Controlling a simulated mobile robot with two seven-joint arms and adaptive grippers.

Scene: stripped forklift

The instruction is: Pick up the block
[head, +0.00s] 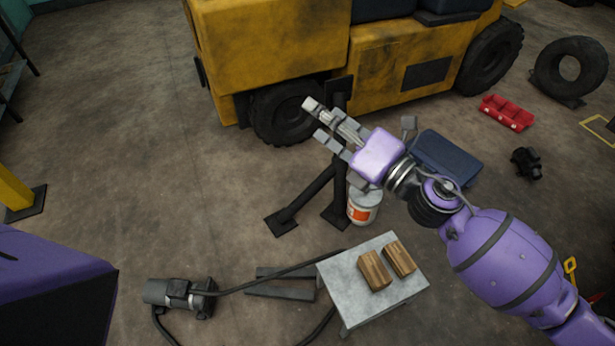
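Two brown wooden blocks lie side by side on a small grey table (341,288) in the lower middle of the head view. One is the left block (374,272), and the other is the right block (400,258). My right gripper (317,121) reaches in from the right and is held beyond the table, up and left of the blocks in the picture. Its fingers are apart with nothing between them, and it touches neither block. My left gripper is not in view.
A yellow forklift (270,45) stands at the back. A white bucket (364,207) and a black stand (305,195) are behind the table. A grey motor (180,293) with cables lies left of it. A red bin (506,112) and loose tyre (570,68) are at the right. The left floor is mostly clear.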

